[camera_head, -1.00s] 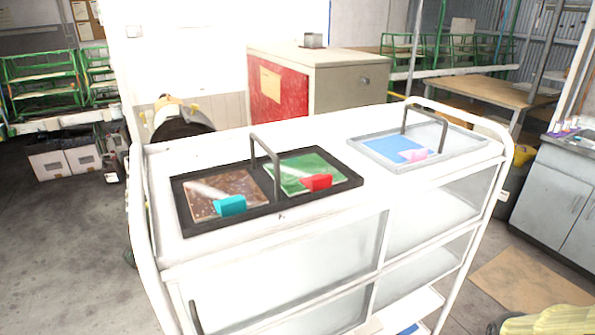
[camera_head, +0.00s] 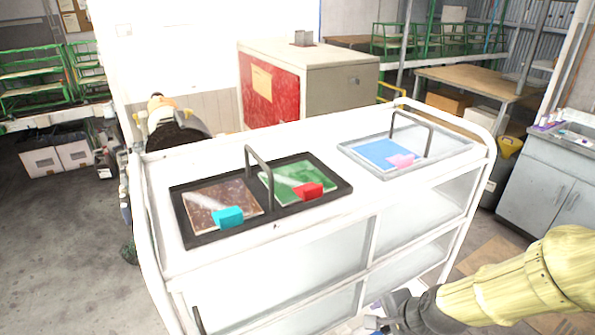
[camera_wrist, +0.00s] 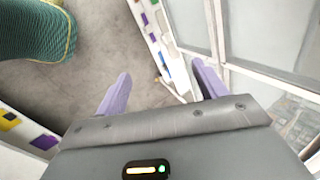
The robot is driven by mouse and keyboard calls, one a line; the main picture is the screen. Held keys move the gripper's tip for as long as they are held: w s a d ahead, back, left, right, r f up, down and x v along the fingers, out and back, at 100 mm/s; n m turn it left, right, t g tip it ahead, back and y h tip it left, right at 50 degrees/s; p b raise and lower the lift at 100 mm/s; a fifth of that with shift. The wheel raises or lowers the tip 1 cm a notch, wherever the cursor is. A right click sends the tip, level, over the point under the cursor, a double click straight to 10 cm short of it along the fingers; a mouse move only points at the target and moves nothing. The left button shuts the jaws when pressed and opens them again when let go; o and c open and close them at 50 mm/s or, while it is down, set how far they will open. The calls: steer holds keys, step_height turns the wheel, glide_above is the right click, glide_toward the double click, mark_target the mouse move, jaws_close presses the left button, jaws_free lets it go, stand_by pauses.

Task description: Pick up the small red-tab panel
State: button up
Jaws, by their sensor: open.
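The panel is not in the wrist view.
A brown panel with a cyan tab (camera_head: 228,217) lies in the black tray's left half. A grey tray (camera_head: 446,158) with a blue, pink-tabbed panel (camera_head: 383,154) is to the right. The white cart's (camera_head: 300,230) raised rails and tray handles stand up as obstacles.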

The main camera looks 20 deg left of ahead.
steer(key=w+a+r+m+t+y+p, duration=0.1)
steer(key=a+r+m+y+p, duration=0.1)
steer(key=r+m, duration=0.3)
steer(key=w+a+r+m+t+y+p, duration=0.1)
steer(key=a+r+m+t+y+p, duration=0.1)
steer(key=r, duration=1)
steer(key=w+a+r+m+t+y+p, duration=0.2)
steer(key=a+r+m, duration=0.3)
steer(key=r+m, duration=0.4)
steer(key=shift+r+y+p, duration=0.15)
steer(key=shift+y+p, duration=0.15)
steer(key=shift+p, duration=0.45)
steer(key=shift+d, duration=0.1)
steer(key=shift+p+x, duration=0.75)
steer(key=shift+x, duration=5.3)
